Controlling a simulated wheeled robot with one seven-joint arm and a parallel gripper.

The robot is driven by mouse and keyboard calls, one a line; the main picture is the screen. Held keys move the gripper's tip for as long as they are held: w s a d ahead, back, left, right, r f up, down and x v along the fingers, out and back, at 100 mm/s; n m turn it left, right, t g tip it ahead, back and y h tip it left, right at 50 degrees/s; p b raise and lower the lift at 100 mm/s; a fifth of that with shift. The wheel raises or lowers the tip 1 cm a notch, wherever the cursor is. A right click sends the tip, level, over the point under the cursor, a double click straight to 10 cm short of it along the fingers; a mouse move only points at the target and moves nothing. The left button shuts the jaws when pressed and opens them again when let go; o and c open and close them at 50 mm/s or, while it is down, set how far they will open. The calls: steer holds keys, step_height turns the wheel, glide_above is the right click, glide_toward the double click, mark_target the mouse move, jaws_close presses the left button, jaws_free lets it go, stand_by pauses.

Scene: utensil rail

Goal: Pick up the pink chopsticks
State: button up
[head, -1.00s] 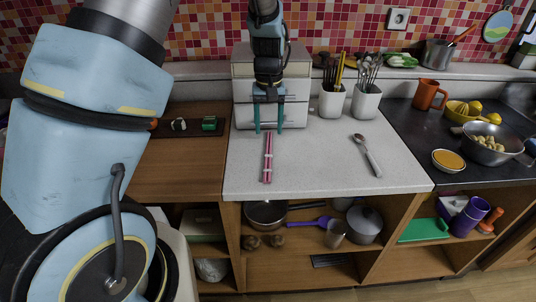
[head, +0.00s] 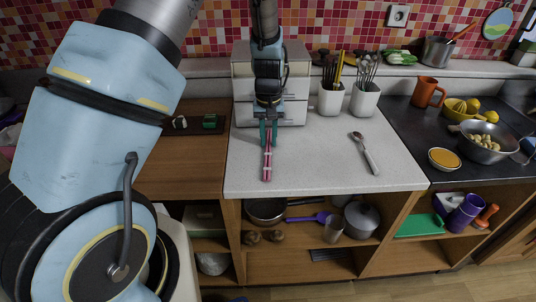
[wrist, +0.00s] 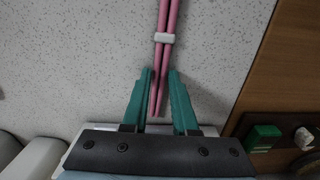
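The pink chopsticks (head: 267,165) lie side by side on the light speckled counter (head: 320,163), pointing towards the front edge. A white band (wrist: 165,38) holds them together in the wrist view. My gripper (head: 268,143) is low over the counter at their back end. The thin tips (wrist: 156,108) reach back between the fingers towards the palm. The chopsticks appear to be still on the counter.
A white drawer box (head: 293,90) stands right behind my gripper. Two white utensil holders (head: 331,101) (head: 364,101) stand to its right. A spoon (head: 364,152) lies on the counter at right. A brown board surface (head: 180,165) adjoins at left. The counter between chopsticks and spoon is clear.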

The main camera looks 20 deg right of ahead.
jaws_close()
steer(key=shift+r, duration=0.3)
stand_by(0.4)
